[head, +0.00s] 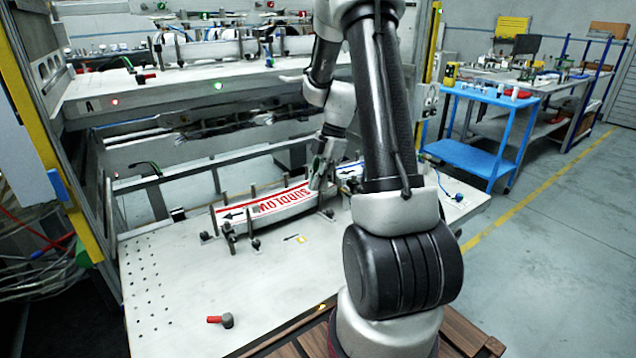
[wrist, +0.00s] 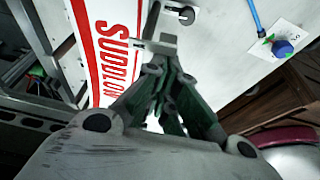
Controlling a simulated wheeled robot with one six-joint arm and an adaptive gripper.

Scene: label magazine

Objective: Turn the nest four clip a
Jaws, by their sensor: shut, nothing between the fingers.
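My gripper (head: 318,182) is at the right end of a stack of white labels (head: 268,206) with red lettering, low over the lower shelf. In the wrist view my gripper (wrist: 160,50) has its fingers together and empty, beside the label stack (wrist: 108,50). A dark round knob on a grey base (wrist: 183,14) lies just beyond the fingertips; I cannot tell whether it is the nest four clip a. No nest number is readable. My fingertips hide part of the shelf and any contact there.
Thin posts and dark clamps (head: 230,236) stand around the labels. A blue knob (wrist: 282,48) sits on a white tag at right. A red-handled lever (head: 220,320) is at the shelf's front left. An upper shelf (head: 180,85) overhangs behind. The shelf's front left is mostly clear.

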